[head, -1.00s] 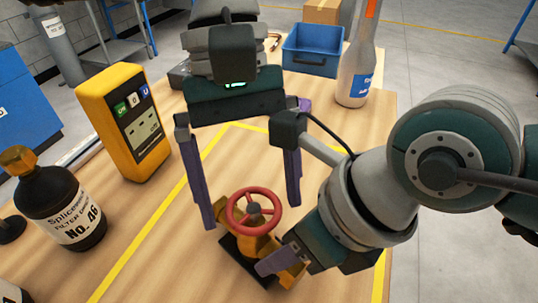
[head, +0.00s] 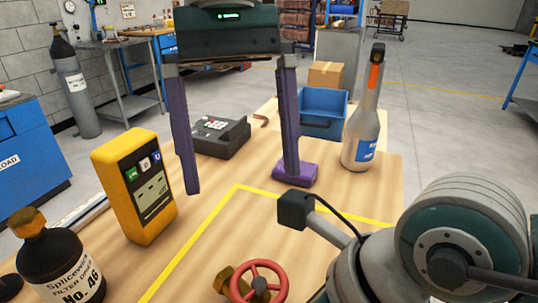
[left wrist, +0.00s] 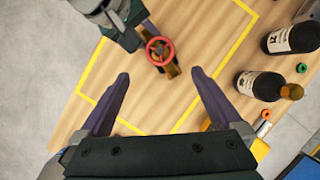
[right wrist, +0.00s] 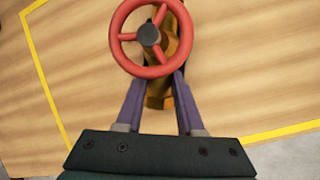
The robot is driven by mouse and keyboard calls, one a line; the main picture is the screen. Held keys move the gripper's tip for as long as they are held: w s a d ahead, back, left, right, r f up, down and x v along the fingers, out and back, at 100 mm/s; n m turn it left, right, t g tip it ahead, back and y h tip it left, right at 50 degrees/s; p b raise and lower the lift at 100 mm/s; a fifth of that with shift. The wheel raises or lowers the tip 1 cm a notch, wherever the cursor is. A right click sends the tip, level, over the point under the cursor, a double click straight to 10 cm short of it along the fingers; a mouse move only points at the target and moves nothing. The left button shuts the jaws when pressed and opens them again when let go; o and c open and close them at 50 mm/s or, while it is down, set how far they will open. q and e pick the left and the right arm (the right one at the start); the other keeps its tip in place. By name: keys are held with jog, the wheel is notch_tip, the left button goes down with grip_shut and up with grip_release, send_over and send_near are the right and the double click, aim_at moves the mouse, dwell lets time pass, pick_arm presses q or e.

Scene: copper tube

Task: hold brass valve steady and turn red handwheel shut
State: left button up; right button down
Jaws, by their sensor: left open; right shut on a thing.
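The brass valve (head: 231,276) with its red handwheel (head: 277,270) stands at the bottom edge of the head view, partly cut off. In the right wrist view the red handwheel (right wrist: 118,38) covers part of the brass body (right wrist: 158,96). My right gripper (right wrist: 158,84) is shut on the brass valve, its fingers beneath the wheel. My left gripper (head: 240,184) is open and empty, raised above the table and apart from the handwheel. In the left wrist view the handwheel (left wrist: 149,47) lies beyond the open fingers, with the valve body (left wrist: 172,72) under it.
A yellow meter (head: 135,190) and a dark bottle (head: 62,268) stand at left. A grey bottle (head: 363,140) with a blue label, a blue bin (head: 325,122), a dark keypad box (head: 220,138) and a purple block (head: 298,176) are behind. The yellow-taped area is mostly clear.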

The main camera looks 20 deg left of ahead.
pick_arm(q)
jog(key=s, duration=0.1)
jog(key=n+t+h, duration=0.2)
jog(key=n+t, duration=0.3)
jog(key=n, duration=0.8)
send_near(259, 282)
jog(key=x, duration=0.8)
jog(key=shift+d+f, duration=0.15)
jog(key=shift+f, duration=0.1)
jog(key=c, duration=1.3)
jog(key=shift+g, duration=0.3)
